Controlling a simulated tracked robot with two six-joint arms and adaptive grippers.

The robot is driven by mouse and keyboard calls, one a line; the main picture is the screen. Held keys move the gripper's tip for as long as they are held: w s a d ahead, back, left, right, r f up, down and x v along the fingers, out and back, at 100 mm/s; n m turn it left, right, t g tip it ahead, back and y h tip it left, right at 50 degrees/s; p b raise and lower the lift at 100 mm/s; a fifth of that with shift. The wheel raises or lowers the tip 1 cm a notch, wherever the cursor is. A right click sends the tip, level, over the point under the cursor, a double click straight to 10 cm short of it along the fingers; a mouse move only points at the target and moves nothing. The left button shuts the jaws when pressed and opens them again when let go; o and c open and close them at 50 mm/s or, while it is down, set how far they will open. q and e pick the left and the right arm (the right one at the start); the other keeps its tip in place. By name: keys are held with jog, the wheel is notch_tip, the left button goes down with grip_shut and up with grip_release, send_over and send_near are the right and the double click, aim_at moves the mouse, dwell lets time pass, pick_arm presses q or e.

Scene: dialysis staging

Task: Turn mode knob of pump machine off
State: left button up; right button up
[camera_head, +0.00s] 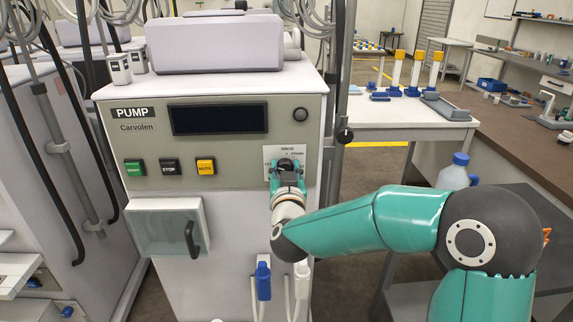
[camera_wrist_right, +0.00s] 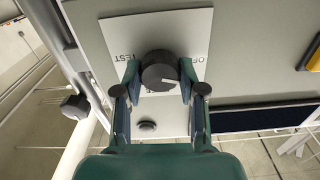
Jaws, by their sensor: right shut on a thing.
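The pump machine (camera_head: 225,120) stands in front of me, with a dark display and green, black and yellow buttons on its panel. Its mode knob (camera_wrist_right: 160,72) is a round dark knob with a light pointer line, on a pale label plate (camera_wrist_right: 195,42) with partly hidden lettering. My right gripper (camera_wrist_right: 160,84) has its two fingers on either side of the knob, shut on it. In the head view my right gripper (camera_head: 287,172) covers most of the knob and part of the plate. My left gripper is in neither view.
A clear-fronted box with a dark handle (camera_head: 190,240) sits low on the pump's front. Blue and white connectors (camera_head: 263,280) hang below my right wrist. A white table (camera_head: 400,112) and a bottle (camera_head: 455,172) stand to the right. Another machine (camera_head: 40,150) stands close on the left.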

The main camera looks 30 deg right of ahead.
jog(key=n, duration=0.1)
jog(key=f+n+p, duration=0.1)
jog(key=n, duration=0.1)
jog(key=shift+a+n, duration=0.1)
jog(key=shift+n, duration=0.2)
dwell(0.4)
jog(key=o, duration=1.1)
jog(key=shift+r, duration=0.1)
jog(key=shift+o, duration=0.2)
jog(key=shift+r, duration=0.15)
jog(key=shift+s, duration=0.1)
